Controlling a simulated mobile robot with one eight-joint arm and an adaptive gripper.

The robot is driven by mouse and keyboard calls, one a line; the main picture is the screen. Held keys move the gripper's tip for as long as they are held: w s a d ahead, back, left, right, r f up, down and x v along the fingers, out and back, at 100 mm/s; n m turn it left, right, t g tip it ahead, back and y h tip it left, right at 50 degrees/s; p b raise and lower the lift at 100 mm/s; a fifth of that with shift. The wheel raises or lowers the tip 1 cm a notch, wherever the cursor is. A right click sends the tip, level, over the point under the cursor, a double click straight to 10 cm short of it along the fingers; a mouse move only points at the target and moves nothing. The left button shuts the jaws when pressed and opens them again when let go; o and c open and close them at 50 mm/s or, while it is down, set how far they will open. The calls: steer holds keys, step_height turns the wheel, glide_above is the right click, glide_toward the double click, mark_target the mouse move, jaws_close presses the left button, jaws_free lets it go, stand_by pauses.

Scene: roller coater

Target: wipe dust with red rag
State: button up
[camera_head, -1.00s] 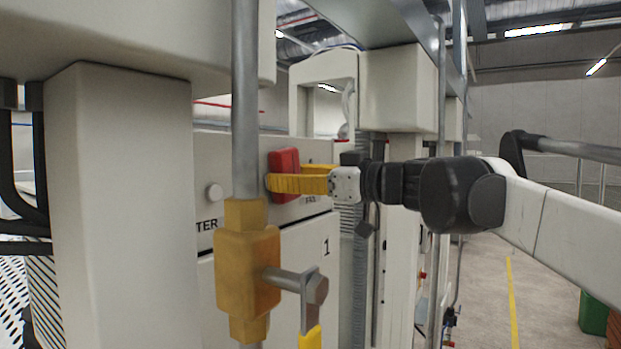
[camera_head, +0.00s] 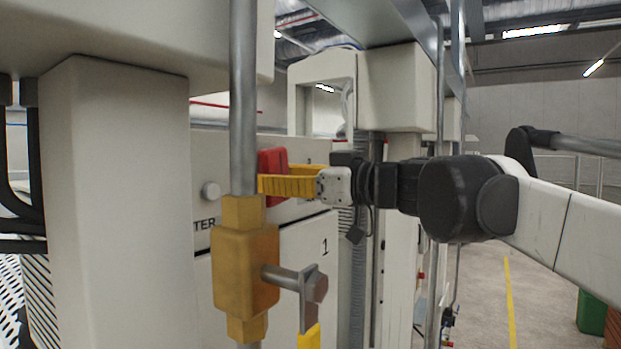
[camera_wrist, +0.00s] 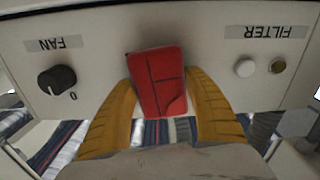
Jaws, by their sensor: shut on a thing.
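The red rag (camera_head: 272,165) is a folded block between the yellow fingers of my gripper (camera_head: 268,183), in front of the white control panel. In the wrist view the rag (camera_wrist: 157,82) sits between both fingers (camera_wrist: 157,100), over the panel face between the FAN and FILTER labels. My gripper is shut on it. Whether the rag touches the panel I cannot tell. No dust can be made out in either view.
The panel (camera_wrist: 210,60) has a black FAN knob (camera_wrist: 57,80) and small round FILTER buttons (camera_wrist: 244,68). In the head view, a vertical pipe with a brass valve (camera_head: 246,270) stands in front of the cabinet, close to the fingers. A white post (camera_head: 115,200) is at left.

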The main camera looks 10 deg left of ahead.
steer(key=shift+v, duration=2.65)
steer(key=shift+s+d, duration=0.1)
steer(key=shift+d, duration=0.05)
steer(key=v, duration=0.2)
steer(key=shift+s+d, duration=0.2)
steer(key=shift+d, duration=0.1)
steer(key=shift+w+a, duration=0.1)
